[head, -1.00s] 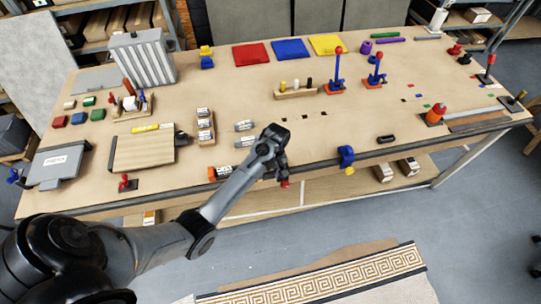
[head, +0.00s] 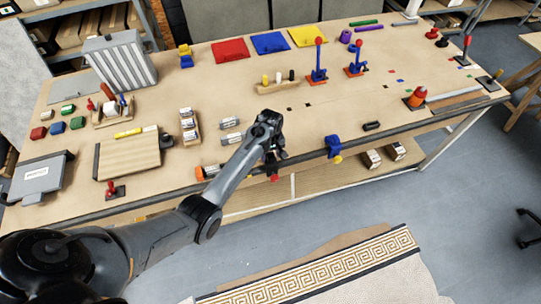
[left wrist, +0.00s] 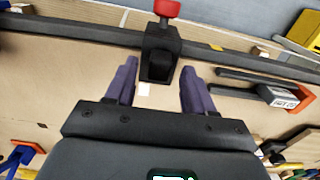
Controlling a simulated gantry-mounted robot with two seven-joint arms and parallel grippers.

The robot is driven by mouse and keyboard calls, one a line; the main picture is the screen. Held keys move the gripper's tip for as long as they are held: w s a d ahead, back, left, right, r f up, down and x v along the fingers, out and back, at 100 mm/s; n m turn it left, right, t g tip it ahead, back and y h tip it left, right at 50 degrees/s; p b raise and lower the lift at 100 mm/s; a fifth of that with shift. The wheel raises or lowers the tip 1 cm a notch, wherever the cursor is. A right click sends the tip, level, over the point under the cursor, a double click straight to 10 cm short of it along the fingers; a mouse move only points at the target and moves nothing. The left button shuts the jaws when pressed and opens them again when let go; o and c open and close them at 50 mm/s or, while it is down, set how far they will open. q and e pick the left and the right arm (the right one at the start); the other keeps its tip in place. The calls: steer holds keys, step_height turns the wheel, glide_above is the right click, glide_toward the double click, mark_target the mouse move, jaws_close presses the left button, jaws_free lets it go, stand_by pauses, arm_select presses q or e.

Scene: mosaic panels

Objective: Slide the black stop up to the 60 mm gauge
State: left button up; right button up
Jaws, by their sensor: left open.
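A black stop (left wrist: 160,52) with a red knob sits at the dark rail along the table's front edge. Its red knob (head: 275,178) shows below my gripper in the head view; its body is mostly hidden there. My left gripper (left wrist: 158,78) is open, with its purple fingers either side of the stop's inner end and gaps on both sides; contact is not visible. In the head view the gripper (head: 271,160) is over the front edge. Several silver labelled blocks, one of them here (head: 232,139), lie left of it; the labels are too small to tell which is 60 mm.
An orange-ended tool with a labelled block (head: 207,172) lies left of the gripper near the edge. A blue clamp (head: 333,146) grips the edge to the right. A wooden board (head: 130,158) lies further left.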

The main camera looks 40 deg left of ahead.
arm_select(q)
steer(key=shift+f, duration=0.9)
jaws_close()
